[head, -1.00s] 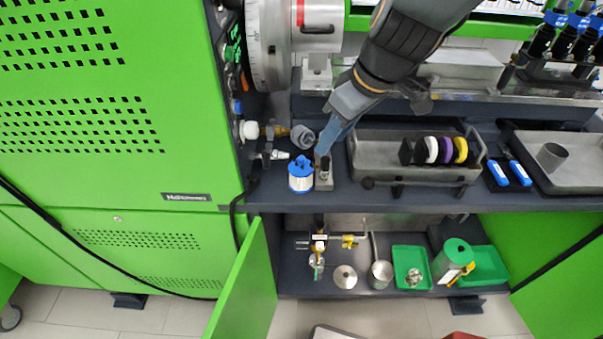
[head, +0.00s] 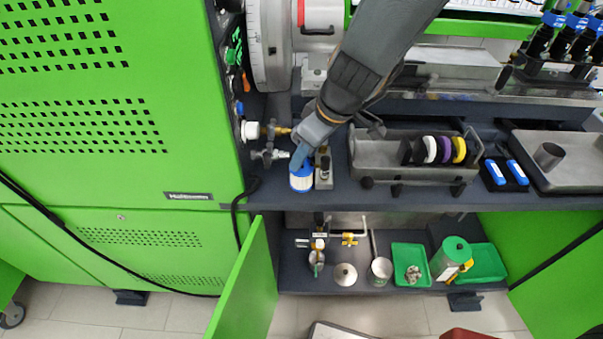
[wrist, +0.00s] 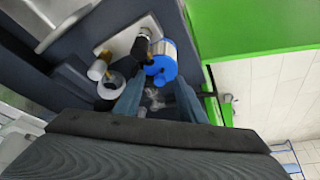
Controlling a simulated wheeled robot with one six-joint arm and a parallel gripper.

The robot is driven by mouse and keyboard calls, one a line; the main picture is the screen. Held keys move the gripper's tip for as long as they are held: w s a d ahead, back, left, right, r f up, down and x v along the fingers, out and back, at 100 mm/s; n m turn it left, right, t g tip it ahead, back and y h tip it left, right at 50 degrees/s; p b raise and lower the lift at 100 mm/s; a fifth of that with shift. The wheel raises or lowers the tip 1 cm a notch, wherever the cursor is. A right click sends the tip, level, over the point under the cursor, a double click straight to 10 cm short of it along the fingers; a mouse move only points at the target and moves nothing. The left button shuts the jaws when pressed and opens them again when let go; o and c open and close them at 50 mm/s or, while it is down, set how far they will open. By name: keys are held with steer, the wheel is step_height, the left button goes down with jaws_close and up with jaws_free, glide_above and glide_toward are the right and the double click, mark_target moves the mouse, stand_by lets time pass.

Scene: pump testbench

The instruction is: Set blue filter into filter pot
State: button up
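The blue filter (head: 301,181), a short white cylinder with blue ends, stands on the upper bench ledge near its front edge. In the wrist view the blue filter (wrist: 162,66) shows its blue end just beyond my fingers. My gripper (head: 300,154) is over the filter's top in the head view and hides part of it. In the wrist view my gripper (wrist: 158,97) has its fingers apart with nothing held between them. An open metal pot (head: 381,271) stands on the lower shelf; I cannot tell for sure that it is the filter pot.
A small metal block with a black knob (head: 324,172) stands close right of the filter. Valve fittings (head: 270,150) are at its left. A grey tray with coloured discs (head: 418,177) lies right. The lower shelf (head: 415,284) holds a round lid (head: 345,275) and green trays.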

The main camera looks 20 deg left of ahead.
jaws_close()
stand_by(0.3)
